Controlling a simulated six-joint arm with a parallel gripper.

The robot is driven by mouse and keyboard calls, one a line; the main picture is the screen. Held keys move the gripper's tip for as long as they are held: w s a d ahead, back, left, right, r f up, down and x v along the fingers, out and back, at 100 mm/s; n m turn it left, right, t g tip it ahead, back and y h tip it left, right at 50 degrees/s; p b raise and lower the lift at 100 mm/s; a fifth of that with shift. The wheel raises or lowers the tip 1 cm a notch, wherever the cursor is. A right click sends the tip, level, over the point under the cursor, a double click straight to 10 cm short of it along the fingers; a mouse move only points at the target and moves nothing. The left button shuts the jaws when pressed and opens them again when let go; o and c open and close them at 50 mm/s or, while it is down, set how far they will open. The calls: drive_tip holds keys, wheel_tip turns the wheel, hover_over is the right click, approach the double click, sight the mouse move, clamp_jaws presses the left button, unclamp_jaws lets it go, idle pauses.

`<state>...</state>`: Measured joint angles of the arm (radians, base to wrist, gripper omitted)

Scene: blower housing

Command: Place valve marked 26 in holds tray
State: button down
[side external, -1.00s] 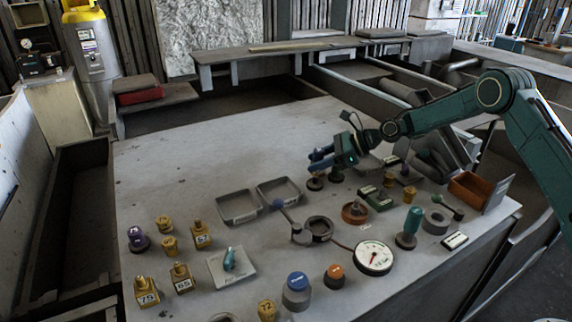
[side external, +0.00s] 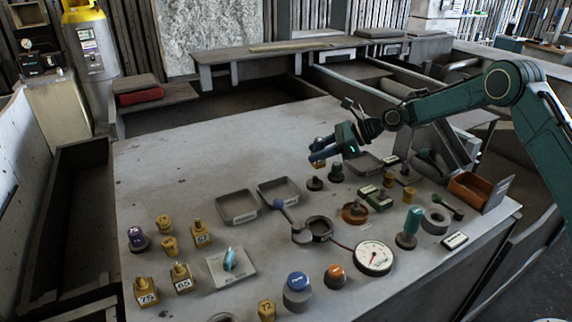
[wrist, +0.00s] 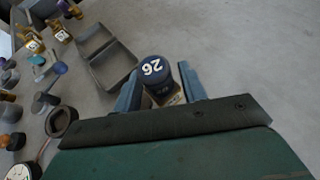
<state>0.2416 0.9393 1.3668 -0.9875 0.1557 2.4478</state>
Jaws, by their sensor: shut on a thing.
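My gripper (side external: 318,150) is shut on the valve marked 26, above the far right part of the table. In the wrist view the valve (wrist: 155,70) has a dark blue top with a white 26 and sits between the two blue fingers. In the side view a bit of its brass body (side external: 319,164) shows below the fingers, clear of the table. Two shallow grey trays stand side by side, a left one (side external: 222,213) and a right one (side external: 262,197). Both look empty. Another grey tray (side external: 372,170) stands behind, partly hidden. I cannot read the tray labels.
A round gauge (side external: 374,256), a dark ring (side external: 319,229) and an orange bin (side external: 470,189) are nearer the front and right. Several brass valves (side external: 201,234) stand at left. The table's far left area is clear.

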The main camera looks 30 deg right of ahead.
wheel_tip(320, 180, up, 17)
idle(0.4)
idle(0.5)
drive_tip(key=s+a, duration=0.3)
drive_tip(key=a, duration=2.2)
drive_tip(key=f, duration=1.5)
drive_tip(key=shift+d, duration=0.25)
drive_tip(key=shift+f, duration=0.1)
drive_tip(key=shift+f, duration=2.05)
drive_tip(key=shift+f, duration=0.1)
